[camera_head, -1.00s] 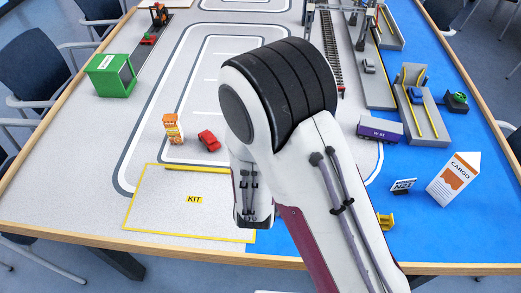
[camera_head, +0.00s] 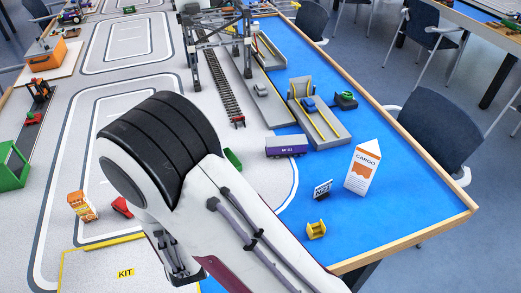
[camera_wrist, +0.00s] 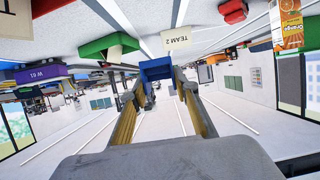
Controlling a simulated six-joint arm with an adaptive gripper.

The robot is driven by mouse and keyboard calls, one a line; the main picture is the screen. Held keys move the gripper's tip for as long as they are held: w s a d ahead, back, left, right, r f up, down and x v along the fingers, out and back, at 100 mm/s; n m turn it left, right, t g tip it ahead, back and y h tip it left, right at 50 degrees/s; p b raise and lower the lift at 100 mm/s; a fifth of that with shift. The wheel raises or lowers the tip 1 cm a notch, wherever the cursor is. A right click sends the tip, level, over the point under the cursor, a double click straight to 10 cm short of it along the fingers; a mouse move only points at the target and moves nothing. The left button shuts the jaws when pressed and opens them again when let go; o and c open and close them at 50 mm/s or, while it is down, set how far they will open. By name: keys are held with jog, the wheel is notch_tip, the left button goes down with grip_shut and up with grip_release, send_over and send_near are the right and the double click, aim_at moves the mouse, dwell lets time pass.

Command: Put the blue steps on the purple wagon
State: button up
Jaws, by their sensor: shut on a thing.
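My gripper (camera_wrist: 158,86) is shut on the blue steps (camera_wrist: 157,69), which sit between its fingertips in the wrist view. In the head view my arm hides the fingertips and the blue steps. The purple wagon (camera_head: 286,147), a long box marked W 61, stands on the table right of my arm, near the border between the grey and blue areas. It also shows at the left of the wrist view (camera_wrist: 40,73), apart from the blue steps.
A green piece (camera_head: 233,158) lies between my arm and the wagon. A cargo box (camera_head: 363,168), a small sign (camera_head: 323,189) and a yellow piece (camera_head: 316,230) stand on the blue area. A concrete-coloured ramp with a blue car (camera_head: 308,104) is behind the wagon.

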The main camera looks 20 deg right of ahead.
jog(key=w+d+r, duration=0.2)
jog(key=w+d, duration=0.4)
jog(key=d, duration=0.7)
jog(key=w+d+r, duration=0.2)
jog(key=w+d, duration=0.4)
jog(key=d, duration=0.7)
jog(key=w+d+r, duration=0.2)
jog(key=w+d, duration=0.4)
jog(key=d, duration=0.7)
jog(key=shift+d+r, duration=0.25)
jog(key=shift+d, duration=0.05)
jog(key=shift+f, duration=0.1)
send_over(288, 143)
jog(key=shift+f, duration=3.05)
jog(key=shift+f, duration=1.85)
jog(key=shift+f, duration=0.15)
